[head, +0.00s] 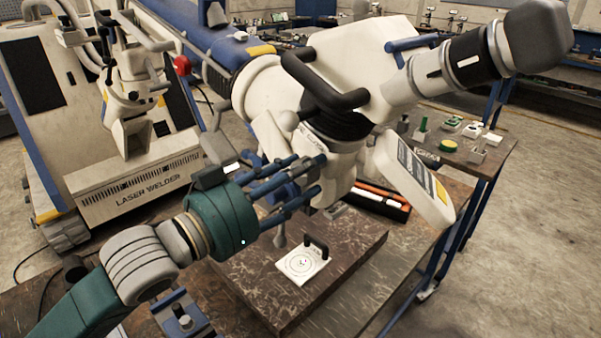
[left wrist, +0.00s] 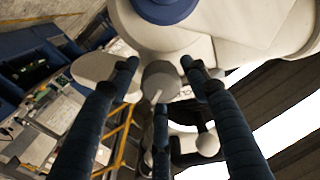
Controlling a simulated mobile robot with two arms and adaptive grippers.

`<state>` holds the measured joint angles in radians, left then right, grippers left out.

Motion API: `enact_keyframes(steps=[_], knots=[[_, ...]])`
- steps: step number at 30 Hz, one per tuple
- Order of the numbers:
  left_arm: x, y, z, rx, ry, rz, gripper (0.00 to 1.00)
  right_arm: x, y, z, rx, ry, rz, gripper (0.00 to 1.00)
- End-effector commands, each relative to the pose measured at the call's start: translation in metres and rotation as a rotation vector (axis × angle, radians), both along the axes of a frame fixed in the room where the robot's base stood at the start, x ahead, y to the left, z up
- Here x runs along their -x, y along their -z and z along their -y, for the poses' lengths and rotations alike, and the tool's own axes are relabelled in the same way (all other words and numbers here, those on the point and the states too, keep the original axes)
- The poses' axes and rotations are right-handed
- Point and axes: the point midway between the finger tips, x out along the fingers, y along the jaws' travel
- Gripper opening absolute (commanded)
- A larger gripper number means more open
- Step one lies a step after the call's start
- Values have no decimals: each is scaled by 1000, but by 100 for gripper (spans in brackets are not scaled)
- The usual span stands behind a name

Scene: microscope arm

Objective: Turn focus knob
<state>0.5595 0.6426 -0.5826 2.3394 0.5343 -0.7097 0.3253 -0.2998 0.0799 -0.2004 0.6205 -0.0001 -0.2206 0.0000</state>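The white microscope (head: 355,52) hangs over the bench on its arm, with black handlebars and an eyepiece tube. My left gripper (head: 312,177) reaches in from the left, its blue fingers pointing at the lower microscope body. In the left wrist view, the three fingers of the gripper (left wrist: 160,78) are spread apart. A round grey knob (left wrist: 159,82) shows between their tips. I cannot tell whether any finger touches it. In the head view the fingers hide that knob. My right gripper is not in view.
A white plate (head: 301,264) with a black handle lies on a wooden board (head: 345,262) below the microscope. An orange-and-black tool tray (head: 380,200) sits behind it. The laser welder (head: 135,187) stands at the left. Free board lies right of the plate.

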Motion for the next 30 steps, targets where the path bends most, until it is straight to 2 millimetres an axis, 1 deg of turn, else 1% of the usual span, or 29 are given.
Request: enact_keyframes(steps=[1, 4, 8, 14, 20, 21, 23, 24, 30], knots=[[0, 0, 0, 0, 0, 0, 32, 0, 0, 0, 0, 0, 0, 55], [0, 0, 0, 0, 0, 0, 12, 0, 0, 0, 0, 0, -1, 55], [0, 0, 0, -7, 0, 4, 11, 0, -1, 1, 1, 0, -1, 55], [-1, 0, -1, -102, -1, 97, 11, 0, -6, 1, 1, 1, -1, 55], [0, 1, 0, -100, 0, 96, 11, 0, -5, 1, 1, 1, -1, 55], [0, 1, 0, -101, 0, 96, 41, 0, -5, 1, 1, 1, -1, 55], [0, 1, 0, -100, -1, 96, 53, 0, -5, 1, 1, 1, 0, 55], [0, 1, 0, -100, -1, 96, 55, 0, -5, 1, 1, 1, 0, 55], [0, 0, -1, -99, -1, 98, 55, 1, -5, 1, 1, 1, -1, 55]])
